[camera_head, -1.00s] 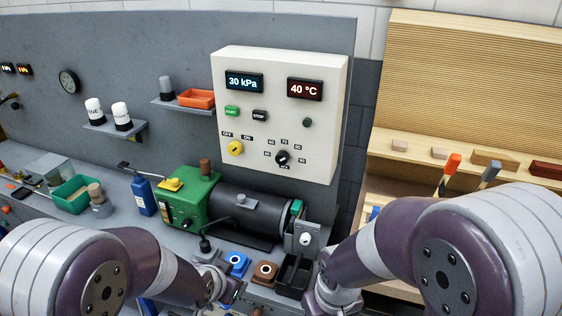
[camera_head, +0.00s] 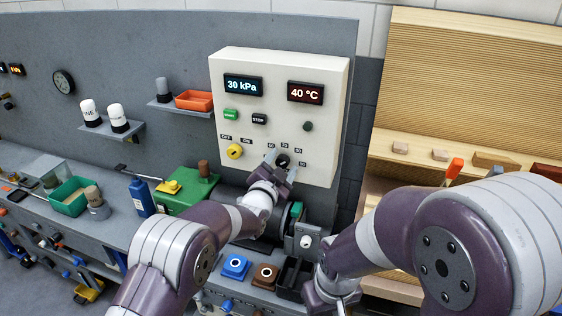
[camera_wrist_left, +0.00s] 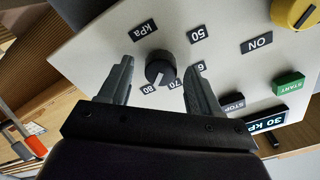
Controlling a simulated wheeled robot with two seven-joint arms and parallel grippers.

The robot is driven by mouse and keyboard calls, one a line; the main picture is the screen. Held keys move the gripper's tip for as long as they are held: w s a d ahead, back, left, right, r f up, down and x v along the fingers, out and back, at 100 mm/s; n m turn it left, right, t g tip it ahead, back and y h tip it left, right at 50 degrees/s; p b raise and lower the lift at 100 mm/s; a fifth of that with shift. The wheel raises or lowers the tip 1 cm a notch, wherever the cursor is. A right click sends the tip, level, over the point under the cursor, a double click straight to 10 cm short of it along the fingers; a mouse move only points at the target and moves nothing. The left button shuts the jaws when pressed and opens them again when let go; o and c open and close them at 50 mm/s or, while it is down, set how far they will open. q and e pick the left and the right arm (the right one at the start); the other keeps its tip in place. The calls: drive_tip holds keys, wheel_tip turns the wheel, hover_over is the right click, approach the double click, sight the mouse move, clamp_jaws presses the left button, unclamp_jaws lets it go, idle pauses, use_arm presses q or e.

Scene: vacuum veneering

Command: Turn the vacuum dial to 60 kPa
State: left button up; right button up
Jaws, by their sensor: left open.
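The vacuum dial (camera_head: 283,161) is a small black knob low on the white control panel (camera_head: 325,130). In the left wrist view the dial (camera_wrist_left: 160,68) sits between my open left gripper's fingers (camera_wrist_left: 160,72), one on each side, with visible gaps. Labels 50, 70, 80 and kPa surround it; the 60 label is partly covered by a finger. A pale mark on the knob faces the 70–80 side; its exact setting is unclear. The pressure display (camera_head: 243,85) reads 30 kPa. My left gripper (camera_head: 279,166) is at the dial in the head view. My right gripper (camera_head: 335,303) is low, its fingers unclear.
A yellow OFF/ON knob (camera_head: 235,151) is left of the dial. The green START (camera_head: 230,114) and black STOP (camera_head: 259,119) buttons are above it. A red display (camera_head: 305,93) reads 40 °C.

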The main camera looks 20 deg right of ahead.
use_arm(q)
drive_tip(key=shift+w+d+f, duration=0.1)
drive_tip(key=shift+w+d, duration=0.05)
drive_tip(key=shift+w, duration=0.15)
drive_tip(key=shift+s, duration=0.1)
drive_tip(key=c, duration=1)
drive_tip(key=shift+c, duration=0.2)
